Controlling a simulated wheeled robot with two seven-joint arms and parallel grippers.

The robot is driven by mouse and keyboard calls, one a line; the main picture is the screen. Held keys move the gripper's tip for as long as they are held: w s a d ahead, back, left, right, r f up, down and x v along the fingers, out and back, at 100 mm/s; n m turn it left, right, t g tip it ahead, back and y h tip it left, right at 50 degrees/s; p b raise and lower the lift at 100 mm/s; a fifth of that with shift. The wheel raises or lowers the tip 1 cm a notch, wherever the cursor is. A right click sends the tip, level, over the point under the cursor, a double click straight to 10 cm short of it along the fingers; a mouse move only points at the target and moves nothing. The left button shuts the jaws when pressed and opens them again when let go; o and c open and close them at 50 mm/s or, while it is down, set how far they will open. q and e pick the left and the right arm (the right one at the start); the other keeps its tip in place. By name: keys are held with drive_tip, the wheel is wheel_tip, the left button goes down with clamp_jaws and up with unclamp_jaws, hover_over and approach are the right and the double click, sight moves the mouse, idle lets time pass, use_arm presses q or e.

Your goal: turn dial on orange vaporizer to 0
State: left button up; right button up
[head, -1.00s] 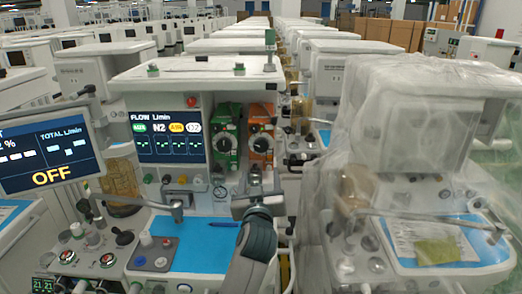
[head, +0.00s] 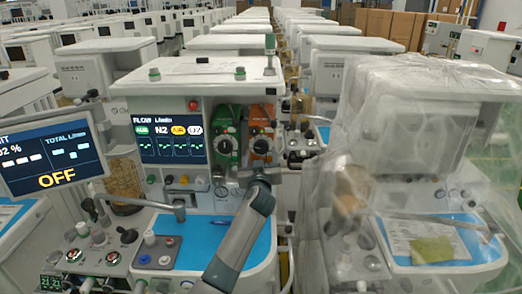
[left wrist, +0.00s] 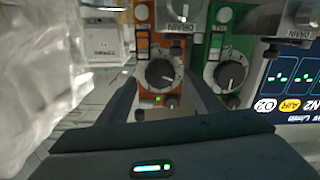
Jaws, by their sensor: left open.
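The orange vaporizer (head: 262,112) stands on the front of the middle cart, just right of the green vaporizer (head: 227,115). Its round black-and-white dial (head: 262,146) faces me. My left gripper (head: 259,173) is just below and in front of the dial in the head view. In the left wrist view, which is upside down, my open left gripper (left wrist: 165,92) has one finger on each side of the orange vaporizer's dial (left wrist: 162,73). The jaws look empty. I cannot tell whether the fingers touch the dial. The dial's numbers are too small to read. My right gripper is not in view.
The green vaporizer's dial (left wrist: 229,74) is close beside one finger. A flow screen (head: 168,138) is left of the vaporizers. A plastic-draped cart (head: 405,150) stands close on the right. A blue work surface (head: 200,250) lies below my arm.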

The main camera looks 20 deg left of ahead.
use_arm(q)
drive_tip(key=shift+x, duration=0.8)
drive_tip(key=c, duration=1.1)
drive_tip(key=shift+o, duration=0.2)
